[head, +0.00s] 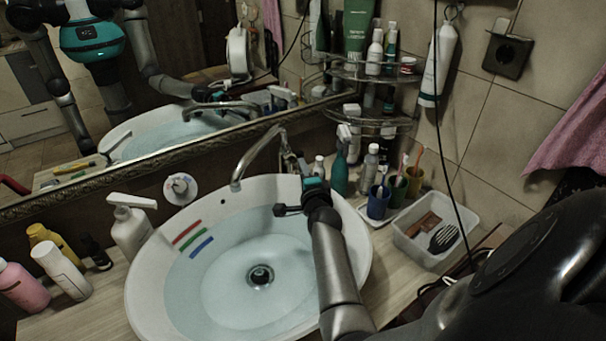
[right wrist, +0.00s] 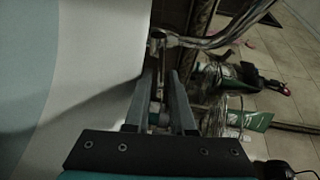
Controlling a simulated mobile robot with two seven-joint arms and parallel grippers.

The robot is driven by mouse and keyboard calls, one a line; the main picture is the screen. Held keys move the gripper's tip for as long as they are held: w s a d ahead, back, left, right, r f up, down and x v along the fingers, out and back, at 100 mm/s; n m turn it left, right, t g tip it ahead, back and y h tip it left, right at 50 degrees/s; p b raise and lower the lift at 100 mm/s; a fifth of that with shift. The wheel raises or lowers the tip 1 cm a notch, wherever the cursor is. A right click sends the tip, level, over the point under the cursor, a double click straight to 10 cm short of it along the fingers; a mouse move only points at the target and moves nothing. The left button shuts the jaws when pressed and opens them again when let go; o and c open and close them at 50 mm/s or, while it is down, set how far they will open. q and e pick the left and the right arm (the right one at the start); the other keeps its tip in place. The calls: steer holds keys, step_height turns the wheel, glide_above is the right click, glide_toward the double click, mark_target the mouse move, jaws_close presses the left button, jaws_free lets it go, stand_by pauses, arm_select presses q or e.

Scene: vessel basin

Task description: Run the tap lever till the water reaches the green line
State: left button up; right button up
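The white basin (head: 142,280) holds clear water (head: 230,285). On its left inner wall are a red line (head: 187,232), a green line (head: 194,239) and a blue line (head: 202,247). The water's edge lies close to the blue line, below the green one. The chrome tap (head: 258,150) stands at the back; its lever is largely hidden by my right gripper (head: 303,168). In the right wrist view the fingers (right wrist: 160,80) are apart, with metal tap parts (right wrist: 158,45) at their tips; contact is unclear. My left gripper shows only vaguely, as a mirror reflection.
A soap dispenser (head: 130,228) and several bottles stand left of the basin. Cups with toothbrushes (head: 378,202), bottles and a clear tray (head: 408,240) stand at right. A corner shelf (head: 375,72) is above them. A mirror (head: 190,60) is behind the tap.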

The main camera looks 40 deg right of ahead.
steer(key=shift+c, duration=0.2)
jaws_close()
stand_by(1.4)
